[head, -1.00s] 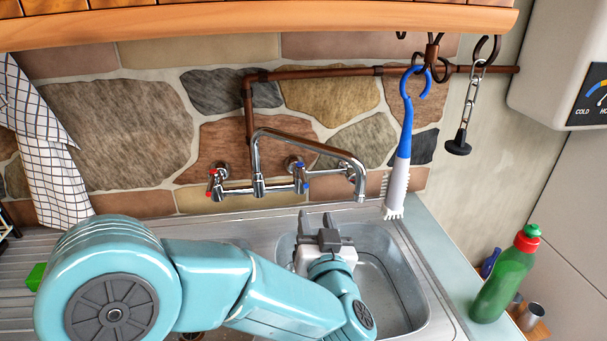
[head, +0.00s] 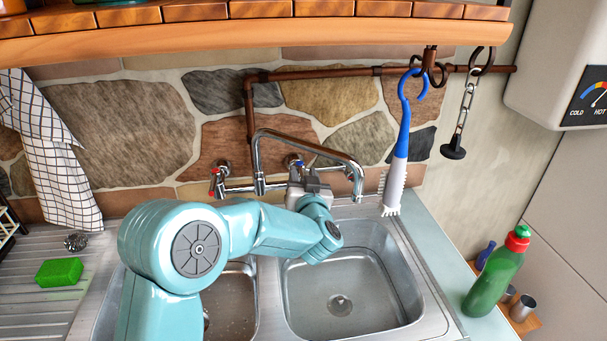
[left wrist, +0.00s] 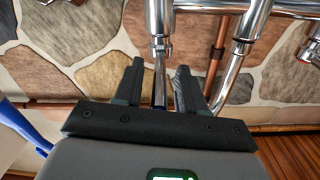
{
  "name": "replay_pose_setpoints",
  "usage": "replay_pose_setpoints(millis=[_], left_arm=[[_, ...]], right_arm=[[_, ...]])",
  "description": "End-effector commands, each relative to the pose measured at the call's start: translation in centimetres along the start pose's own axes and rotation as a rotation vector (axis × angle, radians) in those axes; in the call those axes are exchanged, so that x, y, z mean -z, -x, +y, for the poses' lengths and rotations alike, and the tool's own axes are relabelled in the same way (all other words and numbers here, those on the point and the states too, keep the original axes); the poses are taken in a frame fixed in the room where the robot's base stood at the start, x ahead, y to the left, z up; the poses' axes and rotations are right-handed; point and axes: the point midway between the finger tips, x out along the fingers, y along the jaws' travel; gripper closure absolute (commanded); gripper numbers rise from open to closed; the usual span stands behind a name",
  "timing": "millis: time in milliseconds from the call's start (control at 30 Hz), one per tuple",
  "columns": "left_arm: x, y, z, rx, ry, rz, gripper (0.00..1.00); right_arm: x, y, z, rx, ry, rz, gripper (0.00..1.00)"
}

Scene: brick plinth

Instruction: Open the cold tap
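The wall mixer tap (head: 262,160) is chrome with a long swivel spout. Its cold lever, marked blue (head: 297,163), is on the right; the red-marked hot lever (head: 212,187) is on the left. My left gripper (head: 303,172) is at the cold lever and partly covers it. In the left wrist view my two dark fingers (left wrist: 158,85) stand apart, with the slim chrome cold lever (left wrist: 160,78) between them. Gaps show on both sides, so the fingers do not look closed on it. The lever's end is hidden low between the fingers. My right gripper is not in view.
The spout (head: 352,170) is close to the right of my gripper. A blue and white brush (head: 401,140) hangs further right. The double sink (head: 345,285) lies below. A green bottle (head: 497,270) stands on the right, a green sponge (head: 59,272) on the drainer.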

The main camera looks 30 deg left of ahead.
Motion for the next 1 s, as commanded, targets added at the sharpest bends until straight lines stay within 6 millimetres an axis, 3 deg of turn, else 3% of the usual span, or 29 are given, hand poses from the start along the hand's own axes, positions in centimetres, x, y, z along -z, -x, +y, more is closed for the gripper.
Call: replay_pose_setpoints(millis=[233, 367, 567, 1000], left_arm=[[0.0, -0.1, 0.0, -0.001, 0.0, 0.0, 0.6], [0.0, 0.0, 0.0, -0.001, 0.0, 0.0, 1.0], [0.0, 0.0, 0.1, 0.007, 0.001, -0.002, 1.0], [0.4, -0.2, 1.5, 0.24, 0.001, -0.046, 1.0]], right_arm=[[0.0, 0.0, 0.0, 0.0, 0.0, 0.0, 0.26], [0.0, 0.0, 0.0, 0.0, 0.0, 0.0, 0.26], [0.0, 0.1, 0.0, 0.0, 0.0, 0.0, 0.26], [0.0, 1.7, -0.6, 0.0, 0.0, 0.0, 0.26]])
